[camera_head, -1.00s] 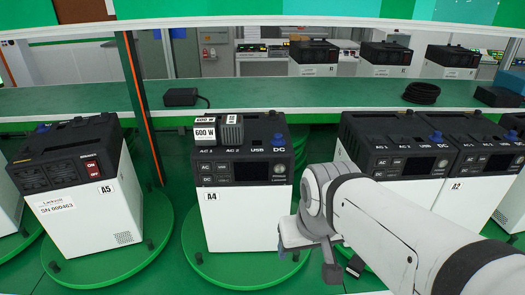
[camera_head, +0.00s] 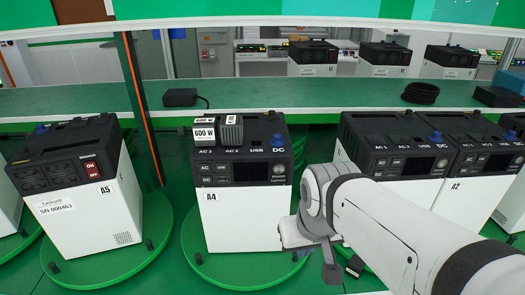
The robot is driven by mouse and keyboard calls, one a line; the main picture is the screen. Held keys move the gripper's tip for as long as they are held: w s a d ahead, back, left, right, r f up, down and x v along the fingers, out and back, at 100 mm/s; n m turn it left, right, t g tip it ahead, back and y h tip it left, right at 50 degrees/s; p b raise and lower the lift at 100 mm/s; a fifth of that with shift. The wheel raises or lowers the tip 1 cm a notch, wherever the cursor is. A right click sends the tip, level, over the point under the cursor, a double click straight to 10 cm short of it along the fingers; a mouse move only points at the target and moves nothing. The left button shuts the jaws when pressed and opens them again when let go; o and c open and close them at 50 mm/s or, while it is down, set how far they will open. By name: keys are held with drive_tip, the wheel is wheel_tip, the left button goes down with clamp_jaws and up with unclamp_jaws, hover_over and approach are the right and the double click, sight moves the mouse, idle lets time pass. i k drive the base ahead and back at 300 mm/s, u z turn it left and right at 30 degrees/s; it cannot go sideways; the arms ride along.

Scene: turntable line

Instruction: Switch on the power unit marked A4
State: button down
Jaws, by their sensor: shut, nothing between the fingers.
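The power unit marked A4 (camera_head: 245,222) stands upright on a green turntable (camera_head: 205,270), in the middle of the view. It has a white body and a black top. Its sloped panel faces me, with AC and DC buttons at left, a dark screen (camera_head: 250,171) and a round button (camera_head: 279,169) at right. I cannot see any lit display on it. My gripper (camera_head: 331,268) is low and to the right of A4, in front of the neighbouring turntable. It is shut and empty, partly hidden by my own wrist, and appears apart from the unit.
A small block with 600 W labels (camera_head: 217,131) sits on A4's top. Unit A5 (camera_head: 95,215) stands at left, with a red switch. More units, including A2 (camera_head: 475,190), stand at right behind my arm. An orange-edged post (camera_head: 141,110) rises between A5 and A4. A green shelf runs behind.

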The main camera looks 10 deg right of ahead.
sight(279, 169)
drive_tip(key=z, duration=1.05)
drive_tip(key=k, duration=0.55)
drive_tip(key=z, duration=0.25)
